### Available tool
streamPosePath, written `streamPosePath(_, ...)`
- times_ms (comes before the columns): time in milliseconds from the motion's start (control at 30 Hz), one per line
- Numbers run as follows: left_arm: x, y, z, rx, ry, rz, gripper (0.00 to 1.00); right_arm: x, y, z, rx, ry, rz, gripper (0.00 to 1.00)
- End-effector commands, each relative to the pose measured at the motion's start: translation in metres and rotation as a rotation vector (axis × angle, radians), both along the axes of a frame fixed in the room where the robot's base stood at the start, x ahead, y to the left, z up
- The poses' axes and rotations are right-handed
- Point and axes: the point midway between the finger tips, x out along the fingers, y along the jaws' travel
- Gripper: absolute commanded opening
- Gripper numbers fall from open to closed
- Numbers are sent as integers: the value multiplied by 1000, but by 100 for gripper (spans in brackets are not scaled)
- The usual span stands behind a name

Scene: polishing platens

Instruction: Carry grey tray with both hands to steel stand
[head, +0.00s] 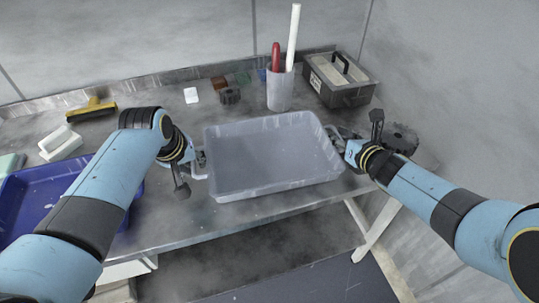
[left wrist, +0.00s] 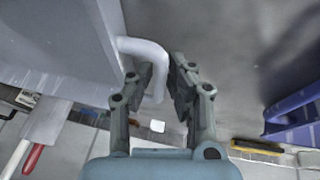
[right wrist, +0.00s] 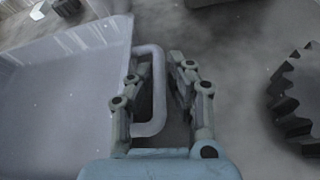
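The grey tray (head: 270,194) is a shallow rectangular tub, empty and level, and appears to rest on the workbench near its front edge. It has a loop handle at each short end. My left gripper (head: 200,160) is at the left handle; in the left wrist view the handle (left wrist: 150,50) passes between the open fingers (left wrist: 163,75). My right gripper (head: 340,137) is at the right handle; in the right wrist view the handle bar (right wrist: 158,95) lies between the open fingers (right wrist: 162,75). I cannot identify a steel stand in these views.
On the metal bench (head: 185,232) a blue tray (head: 125,215) lies at left, with a yellow-handled brush (head: 92,108) behind it. A grey cup (head: 280,90) with sticks and a dark toolbox (head: 340,83) stand at the back. A dark gear (head: 402,140) lies at right.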

Motion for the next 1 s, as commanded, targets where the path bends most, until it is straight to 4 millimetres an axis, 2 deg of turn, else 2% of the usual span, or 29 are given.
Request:
streamPosePath(133,0,0,0,0,0,0,17,0,0,0,0,0,0,17)
streamPosePath(267,0,0,0,0,0,0,0,0,0,0,0,0,0,0)
streamPosePath(767,0,0,1,0,0,-1,0,0,0,1,0,0,0,0)
streamPosePath(1000,1,0,18,0,-2,-1,0,0,0,18,0,-2,1,0)
